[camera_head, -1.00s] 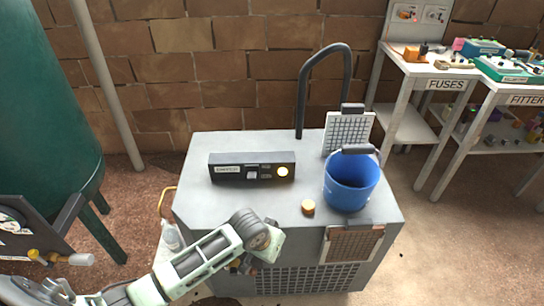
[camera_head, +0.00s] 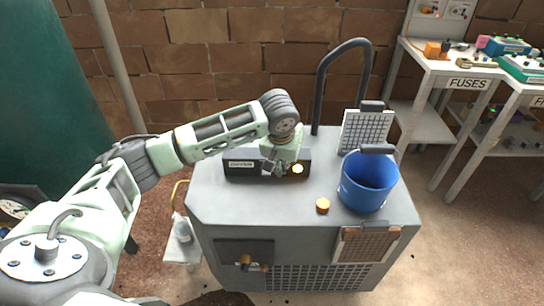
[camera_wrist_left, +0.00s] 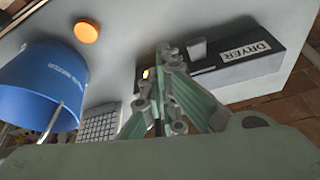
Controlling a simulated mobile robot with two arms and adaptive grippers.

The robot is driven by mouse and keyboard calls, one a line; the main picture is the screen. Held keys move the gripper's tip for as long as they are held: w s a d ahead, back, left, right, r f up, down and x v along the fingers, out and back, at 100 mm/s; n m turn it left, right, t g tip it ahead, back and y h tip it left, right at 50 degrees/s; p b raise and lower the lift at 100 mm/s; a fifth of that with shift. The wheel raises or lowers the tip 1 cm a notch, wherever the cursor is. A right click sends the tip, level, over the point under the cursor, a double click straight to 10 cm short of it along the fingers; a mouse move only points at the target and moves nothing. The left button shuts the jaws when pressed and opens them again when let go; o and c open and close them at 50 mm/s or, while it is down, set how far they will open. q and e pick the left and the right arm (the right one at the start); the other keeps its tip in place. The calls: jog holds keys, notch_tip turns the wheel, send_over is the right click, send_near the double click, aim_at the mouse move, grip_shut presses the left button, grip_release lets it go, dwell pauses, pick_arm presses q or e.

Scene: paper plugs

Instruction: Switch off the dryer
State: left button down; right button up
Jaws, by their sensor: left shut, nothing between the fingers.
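The dryer control box (camera_head: 240,174) is a dark box on top of the grey machine, with a white label. In the left wrist view its label reads DRYER (camera_wrist_left: 260,51). A grey switch (camera_wrist_left: 197,48) sits on the box's face beside the label; in the head view my gripper hides it. A round lamp (camera_head: 297,169) at the right end of the box glows yellow. My left gripper (camera_head: 271,172) is shut and empty, right in front of the box between label and lamp. In the wrist view its fingertips (camera_wrist_left: 168,50) are beside the switch; I cannot tell whether they touch it. My right gripper is not in view.
A blue bucket (camera_head: 368,186) and an orange knob (camera_head: 322,205) stand on the machine top (camera_head: 240,207), right of the gripper. Behind the bucket is a grille panel (camera_head: 367,130). A black pipe (camera_head: 320,90) rises at the back. Benches with fuses stand at right.

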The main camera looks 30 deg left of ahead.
pick_arm(q)
jog(key=w+a+r+n+y, duration=0.1)
jog(key=w+a+r+n, duration=0.1)
jog(key=a+r, duration=0.5)
jog(key=shift+r+n, duration=0.35)
jog(key=shift+n, duration=0.25)
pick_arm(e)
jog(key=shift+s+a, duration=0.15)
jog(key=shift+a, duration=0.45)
pick_arm(q)
jog(key=x, duration=0.4)
jog(key=s+x, duration=0.1)
jog(key=x, duration=0.3)
jog(key=d+f+x, duration=0.1)
jog(key=x, duration=0.3)
jog(key=shift+s, duration=0.4)
jog(key=shift+s+d+f, duration=0.15)
jog(key=shift+f, duration=0.3)
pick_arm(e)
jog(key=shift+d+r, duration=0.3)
pick_arm(q)
jog(key=shift+p, duration=0.35)
